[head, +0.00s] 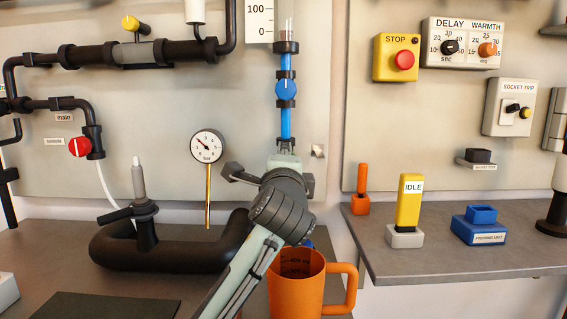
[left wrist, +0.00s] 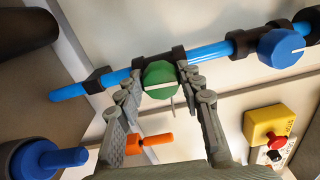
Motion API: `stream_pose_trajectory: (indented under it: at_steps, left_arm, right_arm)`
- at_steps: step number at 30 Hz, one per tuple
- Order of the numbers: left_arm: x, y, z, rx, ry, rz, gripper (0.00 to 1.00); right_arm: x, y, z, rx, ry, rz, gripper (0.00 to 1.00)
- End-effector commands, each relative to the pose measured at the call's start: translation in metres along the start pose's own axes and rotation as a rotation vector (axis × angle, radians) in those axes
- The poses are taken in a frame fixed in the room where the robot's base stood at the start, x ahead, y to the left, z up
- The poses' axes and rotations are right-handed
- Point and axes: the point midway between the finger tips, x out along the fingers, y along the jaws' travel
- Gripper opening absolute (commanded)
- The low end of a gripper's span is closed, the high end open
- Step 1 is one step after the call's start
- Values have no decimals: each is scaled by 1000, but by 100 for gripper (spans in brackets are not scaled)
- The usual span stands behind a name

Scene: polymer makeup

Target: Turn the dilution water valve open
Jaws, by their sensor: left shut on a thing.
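A blue pipe (head: 285,125) runs down the panel in the head view, with a blue valve knob (head: 286,90) on its upper part. In the left wrist view a green valve knob (left wrist: 160,80) sits on the same blue pipe, with the blue knob (left wrist: 281,48) farther right. My left gripper (head: 284,163) is shut on the green knob, one finger on each side. The green knob's white line lies roughly along the pipe. My arm and gripper hide this knob in the head view. No label for the dilution water valve is readable. My right gripper is not in view.
An orange jug (head: 341,278) stands below my left arm. A black pipe (head: 165,255), a lever valve (head: 137,210) and a pressure gauge (head: 207,146) are to the left. A shelf (head: 400,262) with yellow, blue and orange items is at right, beneath a stop button (head: 404,60).

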Motion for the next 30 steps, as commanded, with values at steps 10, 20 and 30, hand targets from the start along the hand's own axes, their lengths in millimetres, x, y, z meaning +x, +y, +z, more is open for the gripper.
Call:
stream_pose_trajectory:
  at_steps: [10, 20, 30]
  left_arm:
    - [0, 2, -1, -82, 1, 3, 8]
    - [0, 2, -1, -88, 1, 3, 8]
    - [0, 1, -1, -87, 1, 2, 57]
  right_arm:
    - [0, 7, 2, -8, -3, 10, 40]
    - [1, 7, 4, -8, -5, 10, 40]
    - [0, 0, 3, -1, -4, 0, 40]
